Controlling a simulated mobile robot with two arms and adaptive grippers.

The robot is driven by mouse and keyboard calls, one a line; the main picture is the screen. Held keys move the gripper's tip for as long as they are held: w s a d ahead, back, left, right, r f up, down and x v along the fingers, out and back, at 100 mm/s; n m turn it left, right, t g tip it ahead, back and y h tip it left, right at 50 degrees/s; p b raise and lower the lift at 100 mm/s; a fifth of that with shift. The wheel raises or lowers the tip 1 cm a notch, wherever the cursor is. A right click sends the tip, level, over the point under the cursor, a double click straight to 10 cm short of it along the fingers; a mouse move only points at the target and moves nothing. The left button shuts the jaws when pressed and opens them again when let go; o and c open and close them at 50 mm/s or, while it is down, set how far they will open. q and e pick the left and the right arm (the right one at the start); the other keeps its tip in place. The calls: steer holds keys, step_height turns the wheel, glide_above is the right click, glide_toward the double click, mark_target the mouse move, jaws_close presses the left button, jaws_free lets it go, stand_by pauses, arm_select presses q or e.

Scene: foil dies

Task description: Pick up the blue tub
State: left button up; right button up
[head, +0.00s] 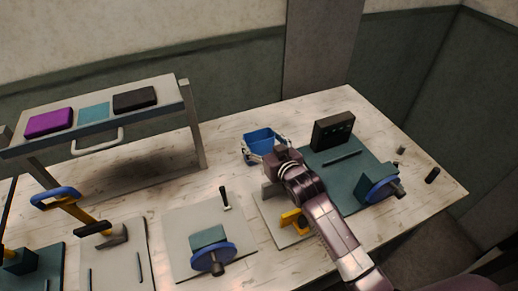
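The blue tub (263,136) stands on the wooden worktable, near the middle of the head view and towards the table's back edge. It looks upright, with its open top showing. My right gripper (265,153) is at the tub's near side, with its arm coming in from the lower right. The gripper hides the tub's lower near part. My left gripper is not in view.
Right of the tub are a black box (333,131) and a green mat (352,186) with a blue-wheeled device (380,189). A yellow piece (292,221) lies beside my arm. A raised shelf (160,87) stands left. Bare table (222,150) lies left of the tub.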

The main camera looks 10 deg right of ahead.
steer(key=c, duration=0.5)
